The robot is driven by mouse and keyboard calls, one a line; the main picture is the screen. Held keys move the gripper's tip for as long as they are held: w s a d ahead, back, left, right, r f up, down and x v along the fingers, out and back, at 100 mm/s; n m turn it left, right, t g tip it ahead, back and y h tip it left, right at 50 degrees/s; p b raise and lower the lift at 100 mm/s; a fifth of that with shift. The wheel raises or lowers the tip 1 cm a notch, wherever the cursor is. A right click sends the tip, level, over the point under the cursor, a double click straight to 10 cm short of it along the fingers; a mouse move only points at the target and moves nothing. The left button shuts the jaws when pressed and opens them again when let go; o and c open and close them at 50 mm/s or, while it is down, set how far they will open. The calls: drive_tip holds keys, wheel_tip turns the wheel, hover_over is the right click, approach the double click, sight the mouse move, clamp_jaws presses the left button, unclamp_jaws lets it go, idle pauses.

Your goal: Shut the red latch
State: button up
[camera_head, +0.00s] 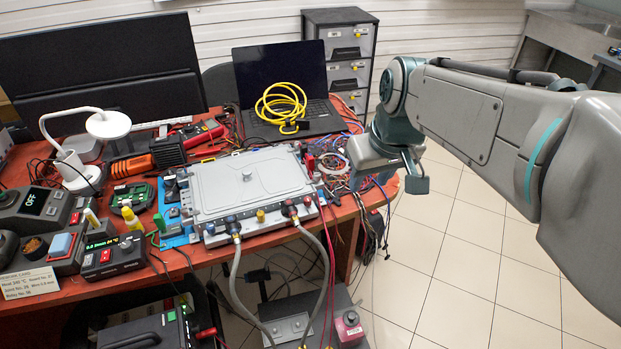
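A grey metal box (250,180) lies on the red-brown workbench. Two hose couplings stick out of its front face.
Tangled wires (340,160) lie right of the box, near my gripper. A laptop (282,88) with a coiled yellow cable (281,104) stands behind. Instruments crowd the left side. A small cart (300,325) stands below the hoses. Tiled floor (440,260) at right is clear.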

sight(309, 200)
drive_tip(key=w+a+f+n+y+b, duration=0.1)
drive_tip(key=w+a+f+n+b, duration=0.3)
drive_tip(key=w+a+f+b, duration=0.55)
drive_tip(key=b+x, duration=0.1)
drive_tip(key=x, duration=0.3)
drive_tip(key=w+b+x, duration=0.1)
drive_tip(key=x, duration=0.3)
drive_tip(key=w+d+b+x, duration=0.1)
drive_tip(key=b+x, duration=0.1)
drive_tip(key=x, duration=0.1)
drive_tip(key=shift+f, duration=0.2)
